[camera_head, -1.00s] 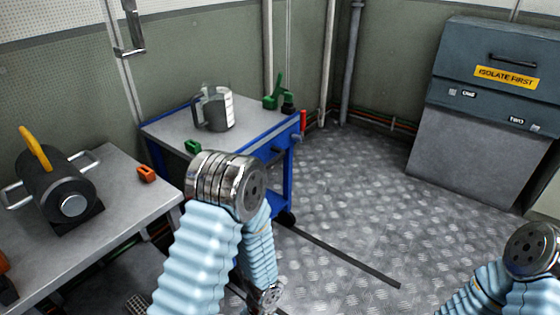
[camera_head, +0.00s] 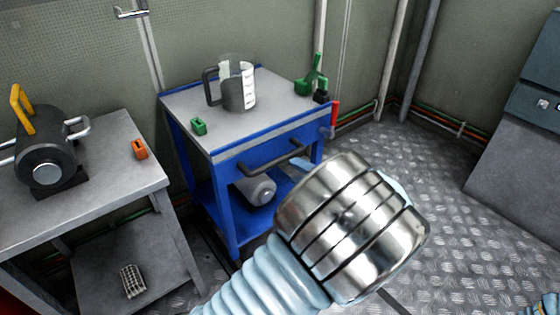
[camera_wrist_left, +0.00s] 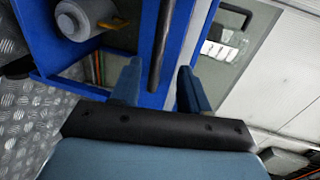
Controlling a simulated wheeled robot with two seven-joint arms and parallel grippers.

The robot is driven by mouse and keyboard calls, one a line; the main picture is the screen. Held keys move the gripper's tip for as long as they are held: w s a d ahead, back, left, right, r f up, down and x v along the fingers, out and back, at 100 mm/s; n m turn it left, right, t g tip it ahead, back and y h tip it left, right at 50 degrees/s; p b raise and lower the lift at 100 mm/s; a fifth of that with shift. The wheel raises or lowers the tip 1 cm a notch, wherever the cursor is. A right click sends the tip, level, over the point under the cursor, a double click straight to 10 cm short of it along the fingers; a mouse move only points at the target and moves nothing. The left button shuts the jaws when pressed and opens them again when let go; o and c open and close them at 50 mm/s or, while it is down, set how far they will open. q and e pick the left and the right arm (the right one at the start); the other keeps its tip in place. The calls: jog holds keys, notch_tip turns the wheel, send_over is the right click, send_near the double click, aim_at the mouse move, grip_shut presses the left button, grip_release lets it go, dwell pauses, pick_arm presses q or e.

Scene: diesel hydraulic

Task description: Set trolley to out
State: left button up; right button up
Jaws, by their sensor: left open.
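The blue trolley (camera_head: 228,222) with a grey top stands beside the workbench, against the wall. Its dark handle bar (camera_head: 268,160) runs along the near side. In the left wrist view the handle (camera_wrist_left: 163,45) lies between the two spread blue fingers of my left gripper (camera_wrist_left: 158,86), which is open. I cannot tell whether the fingers touch the bar. In the head view my left arm covers most of the gripper and the trolley's right end.
A measuring jug (camera_head: 238,92), a green block (camera_head: 198,126) and a green tool (camera_head: 313,82) are on the trolley top. A grey cylinder (camera_head: 258,190) sits below. The workbench (camera_head: 105,190) is to the left. Metal floor (camera_head: 425,165) is clear to the right.

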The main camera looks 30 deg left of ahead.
aim_at(280, 163)
pick_arm(q)
jog(key=x, duration=0.9)
jog(key=shift+a+f+b, duration=0.2)
jog(key=shift+a+b, duration=0.05)
jog(key=shift+b, duration=0.1)
grip_shut()
